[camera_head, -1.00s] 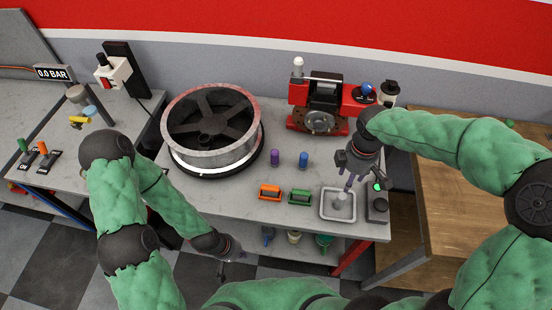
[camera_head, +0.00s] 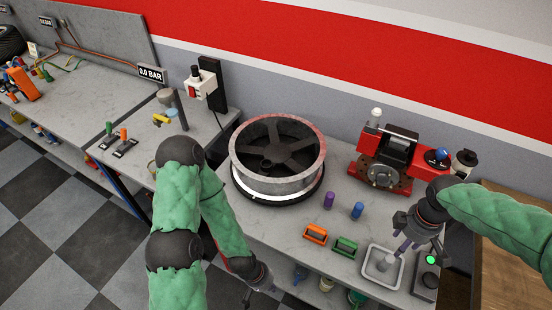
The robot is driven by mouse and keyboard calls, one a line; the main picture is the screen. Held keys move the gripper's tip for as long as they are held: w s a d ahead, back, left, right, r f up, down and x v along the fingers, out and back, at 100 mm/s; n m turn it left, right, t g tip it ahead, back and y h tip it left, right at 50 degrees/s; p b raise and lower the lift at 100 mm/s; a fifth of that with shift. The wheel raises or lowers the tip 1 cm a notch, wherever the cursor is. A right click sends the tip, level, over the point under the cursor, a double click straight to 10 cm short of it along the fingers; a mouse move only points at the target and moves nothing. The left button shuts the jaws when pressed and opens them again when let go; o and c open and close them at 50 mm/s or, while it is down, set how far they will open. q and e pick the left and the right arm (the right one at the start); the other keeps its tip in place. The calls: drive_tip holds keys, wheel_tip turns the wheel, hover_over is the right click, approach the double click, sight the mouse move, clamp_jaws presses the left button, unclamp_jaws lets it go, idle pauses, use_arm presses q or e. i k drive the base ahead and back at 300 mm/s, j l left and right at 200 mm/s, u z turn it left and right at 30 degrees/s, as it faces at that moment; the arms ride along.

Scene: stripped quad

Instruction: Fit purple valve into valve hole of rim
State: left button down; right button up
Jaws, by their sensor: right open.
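The purple valve (camera_head: 329,200) stands upright on the grey workbench, just right of the rim. The dark-spoked metal rim (camera_head: 280,186) lies flat on a black round base with a white band. Its valve hole cannot be made out. My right gripper (camera_head: 401,248) is open and points down over the square grey tray (camera_head: 369,278), to the right of the purple valve; a pale cylinder (camera_head: 385,262) in the tray is close to its fingers. My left gripper (camera_head: 259,299) hangs low in front of the bench edge, away from the valve and rim; its finger state is unclear.
A blue valve (camera_head: 357,210) stands right of the purple one. Orange (camera_head: 316,233) and green (camera_head: 345,246) holders sit in front. A red machine (camera_head: 386,163) stands behind right, a box with a green light (camera_head: 427,272) at right. Left bench holds levers (camera_head: 123,141).

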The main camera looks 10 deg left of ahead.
sight(259, 185)
drive_tip(key=i+l+u, duration=0.15)
drive_tip(key=u, duration=0.25)
drive_tip(key=i+l+u, duration=0.1)
drive_tip(key=u, duration=0.3)
drive_tip(key=l+u, duration=0.25)
drive_tip(key=u, duration=0.15)
drive_tip(key=i+l, duration=0.05)
